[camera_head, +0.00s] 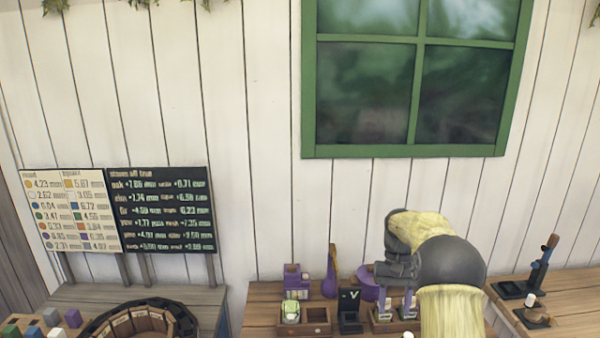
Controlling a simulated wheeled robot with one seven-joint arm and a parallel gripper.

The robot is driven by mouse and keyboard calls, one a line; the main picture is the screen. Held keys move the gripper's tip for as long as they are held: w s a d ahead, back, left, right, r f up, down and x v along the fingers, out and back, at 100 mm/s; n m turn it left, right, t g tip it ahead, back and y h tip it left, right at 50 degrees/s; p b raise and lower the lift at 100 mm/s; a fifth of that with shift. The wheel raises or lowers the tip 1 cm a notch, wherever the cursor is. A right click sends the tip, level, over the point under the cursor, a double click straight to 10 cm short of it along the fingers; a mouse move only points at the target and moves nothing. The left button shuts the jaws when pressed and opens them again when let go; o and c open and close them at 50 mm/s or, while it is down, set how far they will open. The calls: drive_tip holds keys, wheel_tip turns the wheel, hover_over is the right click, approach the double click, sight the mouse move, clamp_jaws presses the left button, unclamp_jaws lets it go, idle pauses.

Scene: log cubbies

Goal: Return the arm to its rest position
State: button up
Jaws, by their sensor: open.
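My arm, with yellow links and dark grey joints, rises from the bottom right and bends over to the left. My gripper (392,271) is the small dark grey end of it, hanging above the back of the wooden workbench (262,318). It is open, and I see nothing held in it. Its fingers are small and partly merge with the dark wrist. My arm hides part of the bench's right side.
On the bench stand a purple device (296,282), a purple cone (331,273), a black box marked V (349,310) and a purple round thing (368,288). A round cubby ring (140,311) stands left. A side table (575,318) is right. The wall is behind.

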drive_tip(key=s+a+f+t+b, duration=0.1)
drive_tip(key=s+a+t, duration=0.2)
drive_tip(key=s, duration=0.9)
drive_tip(key=s+a+f+n+t+b, duration=0.1)
drive_tip(key=s+a, duration=0.4)
drive_tip(key=s, duration=0.7)
drive_tip(key=t+b, duration=0.1)
drive_tip(key=t, duration=0.1)
drive_tip(key=shift+s+a+f+n+t+h, duration=0.15)
drive_tip(key=shift+a+f+n+t+h, duration=0.15)
drive_tip(key=shift+a+f, duration=0.1)
drive_tip(key=shift+c, duration=0.3)
